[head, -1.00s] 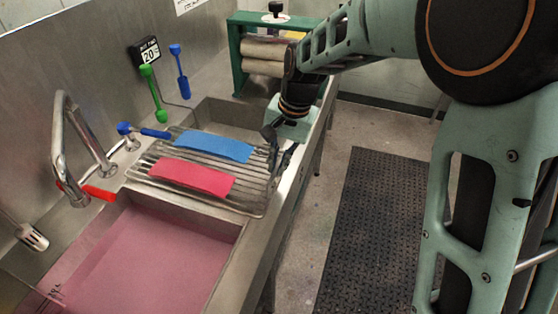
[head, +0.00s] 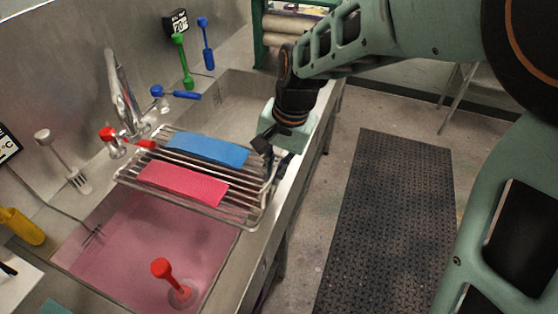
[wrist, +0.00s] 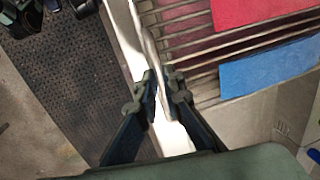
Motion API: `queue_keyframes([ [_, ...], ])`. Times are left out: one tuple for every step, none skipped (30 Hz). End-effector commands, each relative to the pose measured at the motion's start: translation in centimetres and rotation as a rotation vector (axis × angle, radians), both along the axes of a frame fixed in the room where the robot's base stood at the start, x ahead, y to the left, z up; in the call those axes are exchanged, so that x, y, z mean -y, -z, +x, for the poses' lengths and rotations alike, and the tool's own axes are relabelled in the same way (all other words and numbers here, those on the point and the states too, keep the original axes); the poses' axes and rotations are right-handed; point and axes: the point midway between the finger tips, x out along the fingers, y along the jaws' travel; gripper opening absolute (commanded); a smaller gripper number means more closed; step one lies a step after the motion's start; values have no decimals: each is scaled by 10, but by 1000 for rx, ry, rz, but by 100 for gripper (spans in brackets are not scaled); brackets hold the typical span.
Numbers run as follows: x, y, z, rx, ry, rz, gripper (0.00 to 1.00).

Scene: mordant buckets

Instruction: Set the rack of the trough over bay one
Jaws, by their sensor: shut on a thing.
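The wire rack (head: 245,208) carries a blue strip (head: 208,150) and a pink strip (head: 183,184), lying flat side by side. My gripper (head: 268,165) is shut on the rack's right end rail, above the trough's front rim. In the wrist view, my gripper's fingers (wrist: 163,85) close around the rail, with rack bars (wrist: 197,62) running right. The steel trough (head: 262,250) has a near bay with pink liquid (head: 130,240) and a far grey bay (head: 242,103). The rack overlaps the pink bay's far part. Which bay is bay one cannot be told.
The faucet (head: 122,90), with a red lever (head: 112,135) and a blue lever (head: 180,94), stands behind the rack. A red-handled plunger (head: 170,275) stands in the pink liquid. A roller press (head: 290,25) is beyond. A black mat (head: 390,220) lies on the floor.

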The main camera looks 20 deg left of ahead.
Motion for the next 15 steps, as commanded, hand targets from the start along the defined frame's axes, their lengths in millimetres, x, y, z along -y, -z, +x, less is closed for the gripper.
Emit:
queue_keyframes([
  [-1,1,-13,0,-5,-1,0],
  [-2,1,-19,0,-5,-1,0],
  [-2,1,-27,0,-4,-1,0],
  [-3,1,-32,1,-5,0,0],
  [-3,0,-37,1,-4,0,0],
  [-3,0,-43,0,-2,0,0],
  [-4,0,-47,0,-2,0,0],
  [-4,0,-51,1,-3,0,0],
  [-4,0,-56,1,-3,0,0],
  [-5,0,-59,0,-3,0,0],
  [-5,0,-62,-1,-2,0,0],
  [-5,0,-65,-1,-1,0,0],
  [-5,0,-68,-2,-1,0,0],
  [-5,0,-70,-2,-2,-1,0],
  [-5,0,-72,-1,-2,-1,0],
])
